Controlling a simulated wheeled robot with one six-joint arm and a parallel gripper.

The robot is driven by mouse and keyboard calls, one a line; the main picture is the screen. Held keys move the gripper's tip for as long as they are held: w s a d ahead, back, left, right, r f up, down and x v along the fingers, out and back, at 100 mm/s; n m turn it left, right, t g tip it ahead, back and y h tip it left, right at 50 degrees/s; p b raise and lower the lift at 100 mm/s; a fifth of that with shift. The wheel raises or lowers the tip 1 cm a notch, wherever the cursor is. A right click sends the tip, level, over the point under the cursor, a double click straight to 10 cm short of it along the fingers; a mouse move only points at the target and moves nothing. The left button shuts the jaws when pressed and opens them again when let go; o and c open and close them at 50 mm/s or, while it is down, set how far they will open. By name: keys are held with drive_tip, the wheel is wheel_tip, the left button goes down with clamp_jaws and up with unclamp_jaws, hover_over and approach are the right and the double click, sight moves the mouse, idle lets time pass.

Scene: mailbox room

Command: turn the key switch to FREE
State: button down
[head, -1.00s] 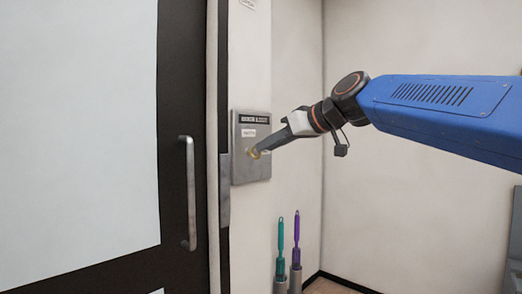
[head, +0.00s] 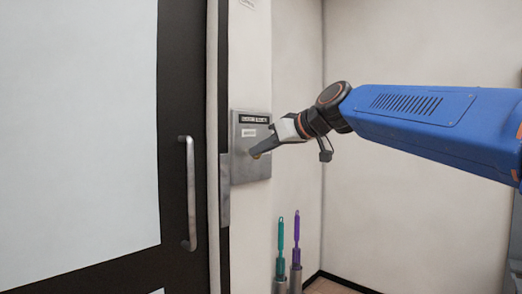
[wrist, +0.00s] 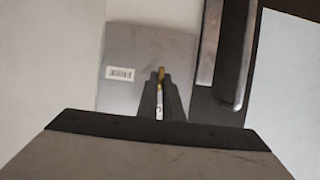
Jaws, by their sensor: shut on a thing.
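The key switch is a grey metal plate (head: 262,172) on the narrow wall strip right of the door. It has a dark header strip and a small white label (head: 248,132), whose lettering I cannot read. My gripper (head: 255,151) reaches in from the right and is shut on the brass key at the plate. In the wrist view, the yellow key (wrist: 161,75) stands between the fingertips (wrist: 160,88), in front of the plate (wrist: 180,42). A white label (wrist: 120,73) is to its left there. The fingers hide most of the key and the keyhole, so its exact setting is unclear.
A dark-framed door (head: 182,90) with a vertical metal handle (head: 190,193) stands just left of the plate. A teal brush (head: 280,245) and a purple brush (head: 296,240) stand in holders below. The wall to the right is bare.

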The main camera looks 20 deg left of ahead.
drive_tip(key=shift+m, duration=0.3)
drive_tip(key=shift+w+d+f+m+g+y, duration=0.15)
drive_tip(key=shift+m+g+y, duration=0.75)
drive_tip(key=shift+m, duration=1.25)
drive_tip(key=shift+w+f+m+g+y, duration=0.25)
drive_tip(key=shift+m+g+y, duration=0.6)
drive_tip(key=shift+m, duration=1.25)
drive_tip(key=shift+w+d+f+m+g+y, duration=0.2)
drive_tip(key=shift+m+g+y, duration=0.65)
drive_tip(key=shift+m, duration=1.3)
drive_tip(key=shift+a, duration=0.15)
drive_tip(key=c, duration=1.9)
unclamp_jaws()
